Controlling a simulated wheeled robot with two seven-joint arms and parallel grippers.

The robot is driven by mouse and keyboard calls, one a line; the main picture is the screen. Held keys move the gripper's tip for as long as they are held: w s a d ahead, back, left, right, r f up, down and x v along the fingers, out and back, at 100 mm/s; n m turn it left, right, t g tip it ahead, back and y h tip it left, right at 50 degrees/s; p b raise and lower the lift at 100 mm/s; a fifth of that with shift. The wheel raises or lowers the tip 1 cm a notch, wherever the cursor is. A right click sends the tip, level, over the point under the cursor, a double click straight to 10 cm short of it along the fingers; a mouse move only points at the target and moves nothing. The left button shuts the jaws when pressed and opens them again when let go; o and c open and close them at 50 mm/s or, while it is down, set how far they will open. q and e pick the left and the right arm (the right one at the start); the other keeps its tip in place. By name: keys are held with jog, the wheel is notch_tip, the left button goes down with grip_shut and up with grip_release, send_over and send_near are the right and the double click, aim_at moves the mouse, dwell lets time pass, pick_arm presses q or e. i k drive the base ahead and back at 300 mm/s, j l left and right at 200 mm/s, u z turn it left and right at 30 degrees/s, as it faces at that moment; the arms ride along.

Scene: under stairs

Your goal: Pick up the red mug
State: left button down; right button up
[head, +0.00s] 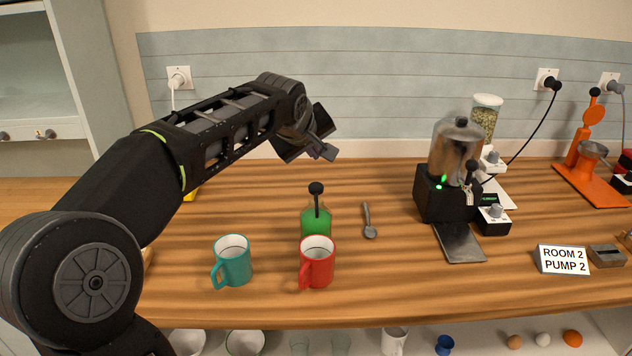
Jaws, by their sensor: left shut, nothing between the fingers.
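The red mug (317,264) stands upright near the front edge of the wooden counter, its handle at its lower left. A teal mug (232,262) stands to its left. A green bottle with a black top (316,220) is right behind the red mug, which hides its lower part. My left gripper (327,152) is shut and empty, raised above the counter behind the bottle and apart from the red mug. My right gripper does not show.
A spoon (368,221) lies right of the bottle. The wooden counter (400,290) is clear right of the red mug.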

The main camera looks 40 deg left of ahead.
aim_at(317, 251)
jog(key=k, duration=1)
